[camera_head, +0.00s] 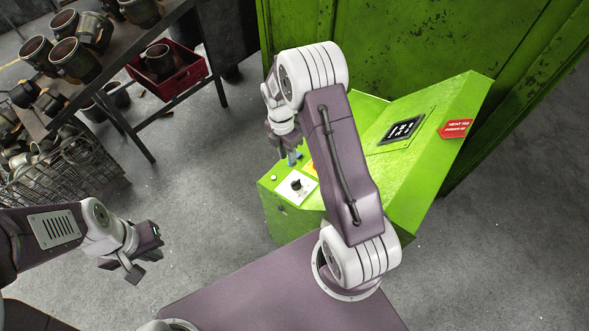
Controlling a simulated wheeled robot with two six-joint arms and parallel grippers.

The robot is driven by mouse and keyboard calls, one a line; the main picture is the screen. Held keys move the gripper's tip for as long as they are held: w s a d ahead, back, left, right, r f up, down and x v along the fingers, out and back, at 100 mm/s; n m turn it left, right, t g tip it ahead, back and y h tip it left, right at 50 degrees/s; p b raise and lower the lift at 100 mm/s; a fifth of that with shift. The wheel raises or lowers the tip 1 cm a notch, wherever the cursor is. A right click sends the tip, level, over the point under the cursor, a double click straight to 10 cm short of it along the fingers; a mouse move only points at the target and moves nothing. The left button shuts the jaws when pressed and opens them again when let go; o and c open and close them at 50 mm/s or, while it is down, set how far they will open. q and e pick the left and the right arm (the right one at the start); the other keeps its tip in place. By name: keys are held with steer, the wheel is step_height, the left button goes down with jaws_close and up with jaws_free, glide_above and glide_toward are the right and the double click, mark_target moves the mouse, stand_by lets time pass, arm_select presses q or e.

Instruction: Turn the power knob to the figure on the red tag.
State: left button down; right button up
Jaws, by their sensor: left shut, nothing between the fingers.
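The power knob (296,184) is small and black, on a white plate on top of the green console. Its pointer setting is too small to read. A dark display (404,129) with white digits sits on the console's sloped face; the digits look like 121, but I am not sure. The red tag (456,128) is at the console's right edge; its white text is too small to read surely. My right gripper (291,157) points down just behind the knob, apart from it; its fingers are partly hidden by its arm. My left gripper (147,262) is shut and empty over the floor.
The green console (435,165) stands against the tall green press (400,45). A table (115,60) with several dark metal parts is at the upper left, with a red crate (190,77) and a wire basket (75,170) nearby. The floor between is clear.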

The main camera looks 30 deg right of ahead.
mark_target(295, 181)
steer(key=shift+g, duration=0.3)
steer(key=s+f, duration=0.1)
steer(key=f, duration=0.2)
steer(key=s+f, duration=0.1)
steer(key=f, duration=0.2)
steer(key=s+f+p, duration=0.1)
steer(key=f, duration=0.2)
steer(key=shift+s+d+f, duration=0.1)
steer(key=shift+d+f, duration=0.3)
steer(key=shift+c, duration=0.3)
jaws_close()
